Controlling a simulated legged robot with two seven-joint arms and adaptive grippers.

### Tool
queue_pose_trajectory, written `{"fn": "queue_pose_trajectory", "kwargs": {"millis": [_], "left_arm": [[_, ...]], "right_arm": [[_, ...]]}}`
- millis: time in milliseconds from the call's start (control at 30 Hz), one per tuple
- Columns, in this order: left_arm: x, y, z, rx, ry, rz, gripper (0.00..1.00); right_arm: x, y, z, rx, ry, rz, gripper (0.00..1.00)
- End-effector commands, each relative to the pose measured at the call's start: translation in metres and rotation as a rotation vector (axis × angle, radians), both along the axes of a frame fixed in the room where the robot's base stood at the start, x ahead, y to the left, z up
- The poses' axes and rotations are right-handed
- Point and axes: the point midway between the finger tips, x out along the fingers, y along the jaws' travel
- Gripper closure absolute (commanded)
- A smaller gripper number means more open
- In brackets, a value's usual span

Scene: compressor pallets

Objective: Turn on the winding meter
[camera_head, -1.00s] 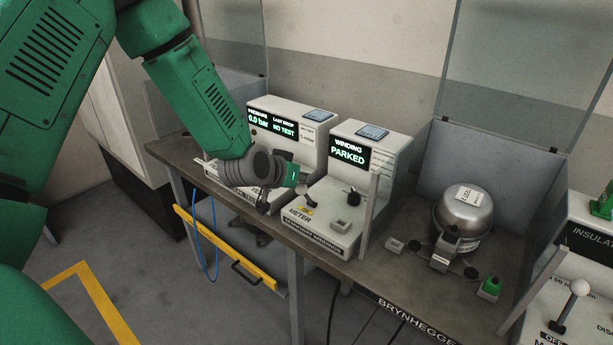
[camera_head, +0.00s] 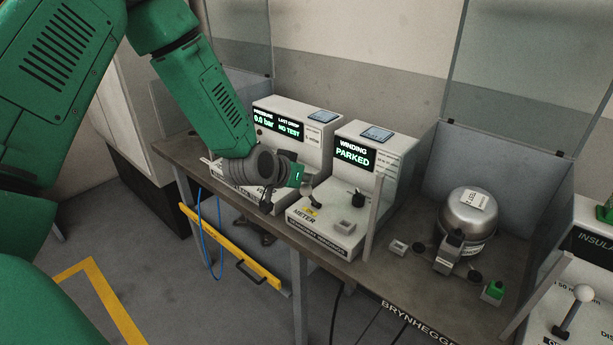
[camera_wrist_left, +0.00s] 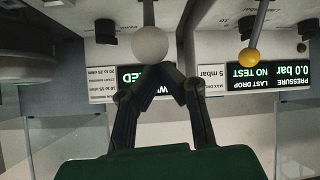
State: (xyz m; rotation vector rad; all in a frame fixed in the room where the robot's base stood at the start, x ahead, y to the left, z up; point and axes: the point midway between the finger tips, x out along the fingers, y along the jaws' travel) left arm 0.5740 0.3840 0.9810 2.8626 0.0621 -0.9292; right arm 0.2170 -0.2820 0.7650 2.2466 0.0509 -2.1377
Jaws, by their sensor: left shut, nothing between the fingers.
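The winding meter (camera_head: 345,215) is a white unit on the bench, its screen (camera_head: 354,155) reading WINDING PARKED. Its front carries the METER label, a yellow tag (camera_head: 309,210), a black knob (camera_head: 357,199) and a small grey block. My left gripper (camera_head: 311,188) reaches over the meter's left front part from the left. In the left wrist view the gripper (camera_wrist_left: 166,72) is shut and empty, its fingertips at a white ball (camera_wrist_left: 150,45) on a grey lever stem. Whether they touch cannot be told. In the head view the ball is hidden by the gripper. My right gripper is out of view.
The pressure unit (camera_head: 295,125) stands close on the left, partly behind my arm; its yellow ball lever (camera_wrist_left: 249,58) shows in the wrist view. A thin post (camera_head: 373,218) stands at the meter's right. A silver compressor (camera_head: 467,220) sits farther right.

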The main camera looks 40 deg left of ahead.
Motion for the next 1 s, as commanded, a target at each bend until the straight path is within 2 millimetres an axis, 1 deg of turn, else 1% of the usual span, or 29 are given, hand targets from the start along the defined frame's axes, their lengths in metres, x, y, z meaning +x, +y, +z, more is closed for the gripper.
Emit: {"fn": "queue_pose_trajectory", "kwargs": {"millis": [33, 133, 200, 300, 400, 500, 700, 1000], "left_arm": [[0.006, 0.0, 0.013, 0.002, -0.008, 0.0, 1.0], [0.017, -0.001, 0.031, 0.003, -0.015, 0.001, 1.0], [-0.004, -0.001, 0.033, -0.001, -0.014, 0.001, 1.0], [-0.027, -0.001, 0.042, 0.0, -0.018, 0.002, 1.0], [-0.046, -0.001, 0.051, 0.002, -0.02, 0.002, 1.0], [-0.06, -0.002, 0.057, 0.005, -0.021, 0.001, 1.0], [-0.073, -0.001, 0.062, 0.005, -0.02, 0.001, 1.0], [-0.076, 0.001, 0.063, 0.002, -0.021, 0.002, 1.0]], "right_arm": [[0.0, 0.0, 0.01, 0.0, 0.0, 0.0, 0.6], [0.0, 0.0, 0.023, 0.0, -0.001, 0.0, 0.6], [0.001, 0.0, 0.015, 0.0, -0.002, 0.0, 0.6], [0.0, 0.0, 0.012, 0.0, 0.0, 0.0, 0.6], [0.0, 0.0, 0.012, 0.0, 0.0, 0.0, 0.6], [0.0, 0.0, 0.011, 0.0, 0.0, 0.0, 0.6], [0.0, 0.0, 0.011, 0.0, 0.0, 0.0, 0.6], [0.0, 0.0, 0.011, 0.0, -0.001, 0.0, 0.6]]}}
